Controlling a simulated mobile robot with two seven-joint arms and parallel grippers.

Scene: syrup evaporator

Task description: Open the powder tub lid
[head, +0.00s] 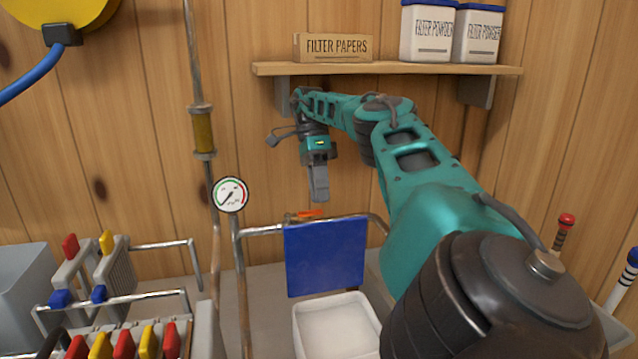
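The powder tub (337,325) is a white box low in the middle of the head view, with pale contents showing inside. Its blue lid (325,257) stands nearly upright at the tub's back edge, so the tub is open at the top. My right gripper (319,197) points down above the lid, apart from it in the picture. Its grey fingers show as one narrow block, and I cannot tell whether there is a gap between them. Nothing shows in its grip. My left gripper is out of view.
A pipe (262,231) with a red-handled valve (308,214) runs behind the lid. A pressure gauge (230,194) stands left of it. A shelf (385,69) holds a filter papers box (333,47) and two filter powder containers.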

